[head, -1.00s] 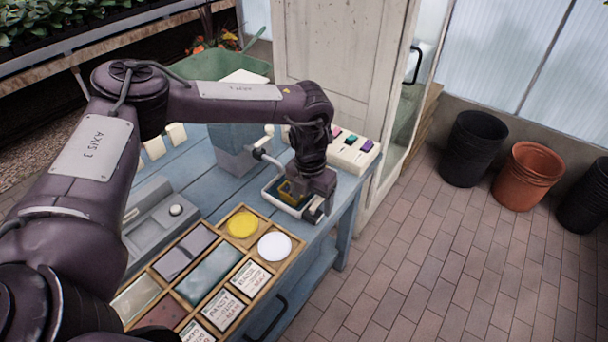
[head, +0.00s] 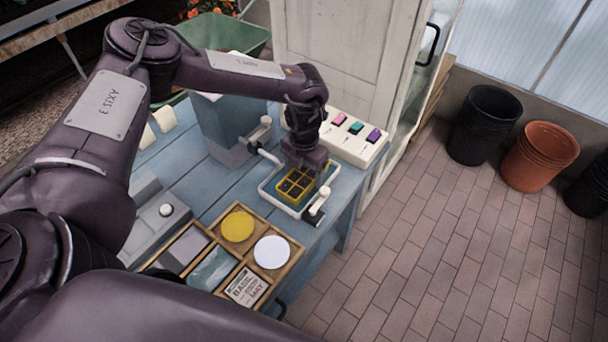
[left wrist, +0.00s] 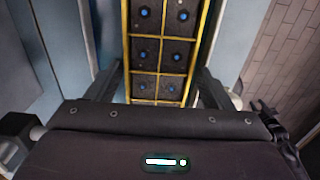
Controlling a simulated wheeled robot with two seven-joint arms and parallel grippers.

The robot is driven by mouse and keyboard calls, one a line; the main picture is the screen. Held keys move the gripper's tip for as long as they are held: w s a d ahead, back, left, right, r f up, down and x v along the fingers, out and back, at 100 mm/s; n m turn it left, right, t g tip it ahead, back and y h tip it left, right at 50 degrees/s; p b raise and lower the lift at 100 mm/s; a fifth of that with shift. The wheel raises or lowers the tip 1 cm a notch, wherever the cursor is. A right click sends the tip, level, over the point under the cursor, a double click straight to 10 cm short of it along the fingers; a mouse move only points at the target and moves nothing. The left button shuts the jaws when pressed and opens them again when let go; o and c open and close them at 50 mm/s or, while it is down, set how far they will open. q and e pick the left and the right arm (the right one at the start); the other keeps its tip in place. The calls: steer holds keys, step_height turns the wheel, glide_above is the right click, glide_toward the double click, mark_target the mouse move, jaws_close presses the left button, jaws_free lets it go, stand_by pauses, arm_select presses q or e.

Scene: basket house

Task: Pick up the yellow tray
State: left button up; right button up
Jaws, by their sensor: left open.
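The yellow tray (head: 293,187) is a small gridded tray with dark cells. It sits inside a white-rimmed blue holder (head: 272,201) on the blue table. In the left wrist view the yellow tray (left wrist: 160,52) shows dark filled cells with blue dots. My left gripper (head: 302,170) is at the far edge of the tray in the head view. In the left wrist view its two fingers (left wrist: 160,88) stand open, one on each side of the tray, with gaps visible. My right gripper is not in view.
A white box with coloured buttons (head: 352,138) stands behind the tray. White-ended handles (head: 318,203) flank the holder. A wooden box (head: 208,275) with a yellow disc (head: 238,226) and a white disc (head: 272,252) lies nearer. Pots (head: 540,155) stand on the brick floor.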

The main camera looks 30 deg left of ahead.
arm_select(q)
step_height(320, 180, down, 3)
steer(key=shift+w+a+r, duration=0.15)
steer(key=c, duration=0.9)
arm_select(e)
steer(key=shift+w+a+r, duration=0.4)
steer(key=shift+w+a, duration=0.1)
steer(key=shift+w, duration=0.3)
arm_select(q)
steer(key=shift+r, duration=0.1)
